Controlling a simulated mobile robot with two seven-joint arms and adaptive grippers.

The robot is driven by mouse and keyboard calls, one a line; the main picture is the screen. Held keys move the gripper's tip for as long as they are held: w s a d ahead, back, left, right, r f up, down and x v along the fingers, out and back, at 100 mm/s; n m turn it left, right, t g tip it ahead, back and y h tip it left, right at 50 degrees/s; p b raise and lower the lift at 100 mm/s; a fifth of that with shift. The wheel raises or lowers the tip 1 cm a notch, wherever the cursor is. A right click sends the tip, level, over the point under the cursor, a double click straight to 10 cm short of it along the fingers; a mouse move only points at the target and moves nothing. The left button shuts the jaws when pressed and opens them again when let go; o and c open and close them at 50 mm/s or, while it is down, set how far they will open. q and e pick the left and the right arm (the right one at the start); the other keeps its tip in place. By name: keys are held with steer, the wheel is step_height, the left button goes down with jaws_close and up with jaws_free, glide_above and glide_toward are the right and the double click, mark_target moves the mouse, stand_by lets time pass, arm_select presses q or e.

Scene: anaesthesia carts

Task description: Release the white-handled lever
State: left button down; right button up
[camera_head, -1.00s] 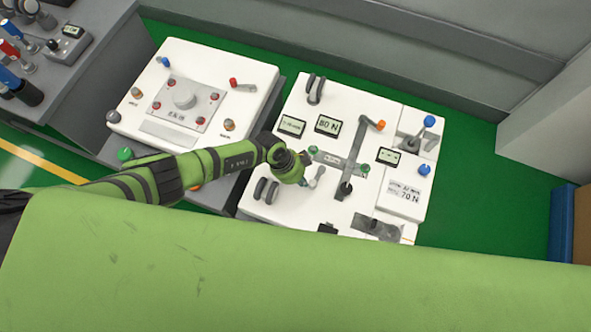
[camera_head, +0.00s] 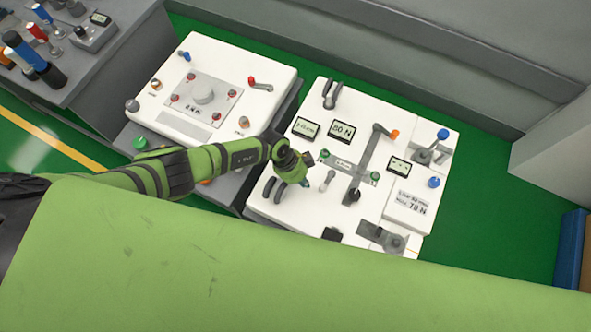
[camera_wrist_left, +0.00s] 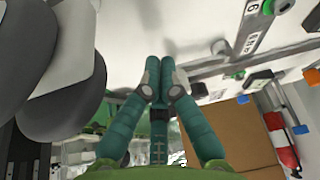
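The lever with the pale, whitish handle (camera_head: 327,180) stands on the right-hand white panel (camera_head: 300,222), left of the grey cross-shaped rail. My left gripper (camera_head: 306,183) is over this panel, just left of the lever and apart from it in the picture. In the left wrist view, its teal fingers (camera_wrist_left: 160,75) come together at the tips, with nothing visible held between them. The lever cannot be made out clearly in that view. My right gripper is not in view.
Two dark grey loops (camera_head: 274,190) stand close left of my gripper; they look large in the wrist view (camera_wrist_left: 60,85). A black-knobbed lever (camera_head: 353,195) is to the right. Another white panel (camera_head: 235,70) is at left. My green arm covers the front.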

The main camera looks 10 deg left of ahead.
arm_select(q)
steer(key=a+p+v, duration=0.1)
steer(key=p+v, duration=0.2)
steer(key=v, duration=0.7)
steer(key=shift+s+a, duration=0.2)
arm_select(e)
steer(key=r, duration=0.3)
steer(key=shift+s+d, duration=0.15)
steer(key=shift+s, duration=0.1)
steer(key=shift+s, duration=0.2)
